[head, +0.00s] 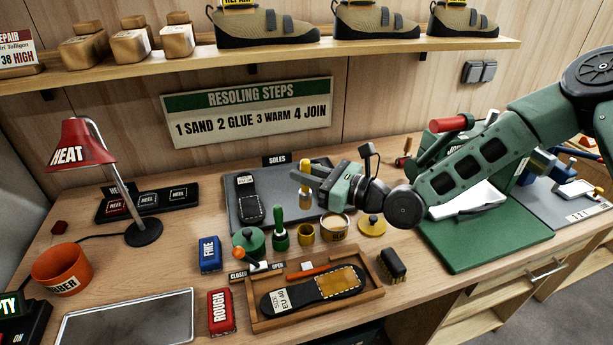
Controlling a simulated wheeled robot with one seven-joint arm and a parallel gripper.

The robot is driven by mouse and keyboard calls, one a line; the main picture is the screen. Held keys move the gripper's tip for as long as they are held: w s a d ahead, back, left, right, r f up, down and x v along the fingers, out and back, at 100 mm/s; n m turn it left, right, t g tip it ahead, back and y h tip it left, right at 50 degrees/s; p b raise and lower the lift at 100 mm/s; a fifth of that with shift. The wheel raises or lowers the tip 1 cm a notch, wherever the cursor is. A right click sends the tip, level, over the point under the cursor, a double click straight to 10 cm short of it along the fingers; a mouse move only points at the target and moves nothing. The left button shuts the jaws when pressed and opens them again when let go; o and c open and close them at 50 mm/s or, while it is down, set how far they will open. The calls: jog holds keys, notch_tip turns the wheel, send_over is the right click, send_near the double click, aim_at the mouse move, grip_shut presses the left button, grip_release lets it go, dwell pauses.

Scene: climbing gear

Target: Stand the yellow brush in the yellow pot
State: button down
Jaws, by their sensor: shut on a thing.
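My gripper (308,177), at the end of my green arm, reaches in from the right and is shut on the yellow brush (305,196). The brush looks roughly upright, its top showing above the fingers and its lower part below them. The small yellow pot (304,234) stands on the bench below the brush in the picture. The brush appears apart from the pot, with a gap between them. The fingers hide the middle of the brush.
A green brush (279,222) stands in a green pot left of the yellow pot. An open tin (335,228) and a yellow lid (372,225) are to its right. A green tin (249,241) is further left. A wooden tray (261,318) with a sole lies in front.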

aim_at(307, 207)
jog(key=shift+f+b, duration=3.65)
jog(key=shift+f, duration=1.25)
jog(key=c, duration=1.2)
grip_release()
jog(key=b+v, duration=0.2)
jog(key=v, duration=1.5)
jog(key=shift+d+b, duration=0.15)
jog(key=shift+b, duration=0.2)
